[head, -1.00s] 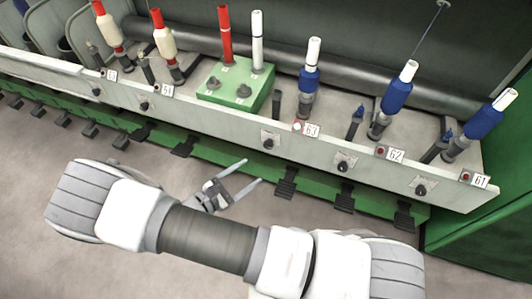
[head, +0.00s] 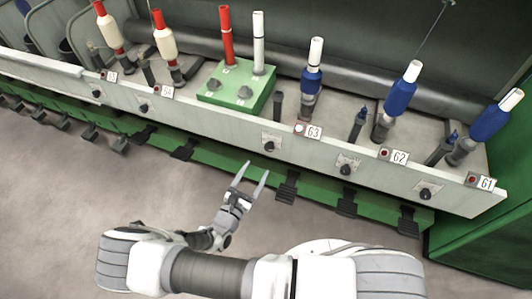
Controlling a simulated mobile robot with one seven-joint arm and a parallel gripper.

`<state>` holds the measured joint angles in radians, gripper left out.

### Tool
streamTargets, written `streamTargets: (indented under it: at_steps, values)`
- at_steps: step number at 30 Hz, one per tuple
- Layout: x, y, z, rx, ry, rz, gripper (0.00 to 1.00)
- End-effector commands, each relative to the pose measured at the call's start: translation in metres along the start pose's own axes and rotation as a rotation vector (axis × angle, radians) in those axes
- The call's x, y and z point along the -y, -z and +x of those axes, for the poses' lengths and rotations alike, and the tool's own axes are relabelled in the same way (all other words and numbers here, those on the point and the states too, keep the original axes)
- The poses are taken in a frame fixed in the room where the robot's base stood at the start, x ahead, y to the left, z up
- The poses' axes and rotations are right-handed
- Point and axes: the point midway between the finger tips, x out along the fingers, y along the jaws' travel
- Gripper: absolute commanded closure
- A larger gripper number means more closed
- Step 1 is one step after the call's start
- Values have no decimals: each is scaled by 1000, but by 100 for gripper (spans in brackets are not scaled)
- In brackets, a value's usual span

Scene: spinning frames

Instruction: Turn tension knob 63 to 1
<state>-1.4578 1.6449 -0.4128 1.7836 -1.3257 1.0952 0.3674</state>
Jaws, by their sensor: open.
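Tension knob 63 (head: 269,146) is a small black knob on a pale dial plate on the front rail, below and left of the label 63 (head: 314,132). The pointer setting is too small to read. My gripper (head: 256,173) is open and empty. Its two fingers point up toward the rail, just below and left of knob 63, and appear apart from it. Knob 62 (head: 345,169) and knob 61 (head: 425,193) sit further right on the same rail.
Blue bobbins (head: 399,95) stand on spindles behind the rail. A green block (head: 220,93) holds a red and a white tube. Black pedals (head: 286,187) stick out under the rail. The floor (head: 60,200) at left is clear.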

Motion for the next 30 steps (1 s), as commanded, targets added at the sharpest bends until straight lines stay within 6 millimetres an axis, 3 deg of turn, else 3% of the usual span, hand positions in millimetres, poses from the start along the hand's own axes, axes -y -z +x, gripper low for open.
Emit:
streamTargets:
  at_steps: [6, 12, 25, 26, 30]
  values:
    - [1, 2, 47, 1, 3, 1, 29]
    - [0, 1, 76, 0, 2, 2, 29]
    - [0, 0, 88, -1, 1, 1, 29]
    - [0, 0, 88, -1, 1, 1, 30]
    - [0, 0, 88, -1, 1, 1, 56]
